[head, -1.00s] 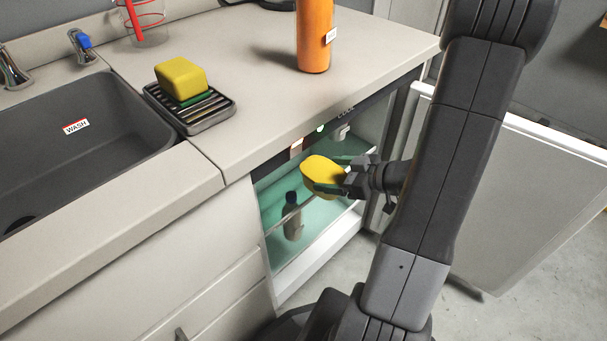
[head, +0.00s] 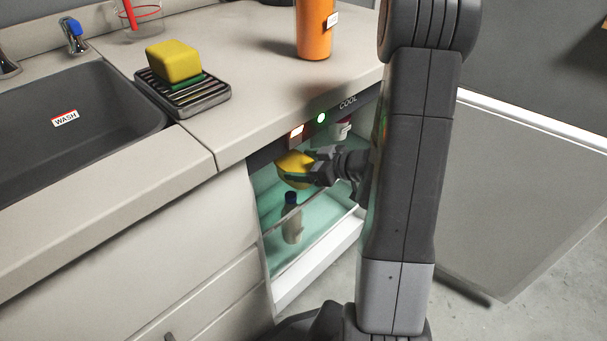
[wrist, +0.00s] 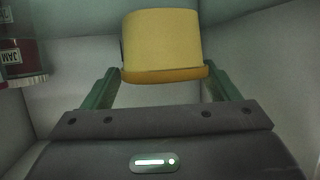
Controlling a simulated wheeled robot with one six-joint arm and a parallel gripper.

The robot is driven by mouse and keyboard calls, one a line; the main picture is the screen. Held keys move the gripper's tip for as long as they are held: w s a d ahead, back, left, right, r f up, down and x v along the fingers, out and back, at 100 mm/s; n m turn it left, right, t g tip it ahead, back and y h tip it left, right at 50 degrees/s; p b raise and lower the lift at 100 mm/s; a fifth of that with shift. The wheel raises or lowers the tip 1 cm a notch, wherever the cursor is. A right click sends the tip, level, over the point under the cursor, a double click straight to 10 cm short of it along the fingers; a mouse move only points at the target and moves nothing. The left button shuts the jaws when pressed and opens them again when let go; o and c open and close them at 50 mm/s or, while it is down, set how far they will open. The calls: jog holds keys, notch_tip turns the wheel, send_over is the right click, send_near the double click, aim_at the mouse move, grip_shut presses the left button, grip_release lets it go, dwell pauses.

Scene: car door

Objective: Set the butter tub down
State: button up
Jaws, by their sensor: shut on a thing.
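The yellow butter tub (head: 292,166) is in my gripper (head: 308,170), inside the open fridge under the counter. The wrist view shows the tub (wrist: 163,45) between the two green fingers of the gripper (wrist: 164,82), which are shut on it. The tub is at the upper part of the fridge opening, above the lower glass shelf edge. I cannot tell whether its underside touches a shelf. My arm covers the right part of the fridge opening.
A dark-capped bottle (head: 292,222) stands lower in the fridge. The wrist view shows a jam jar (wrist: 22,62) at the left. The fridge door (head: 530,190) stands open at right. The counter edge (head: 270,140) overhangs the opening.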

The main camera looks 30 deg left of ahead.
notch_tip(320, 180, down, 2)
jog(key=shift+f+b, duration=0.2)
jog(key=shift+b, duration=0.2)
jog(key=shift+w+a, duration=0.1)
jog(key=shift+a, duration=0.05)
jog(key=shift+r, duration=0.1)
jog(key=o, duration=1.2)
jog(key=shift+f, duration=0.2)
jog(key=shift+r, duration=0.1)
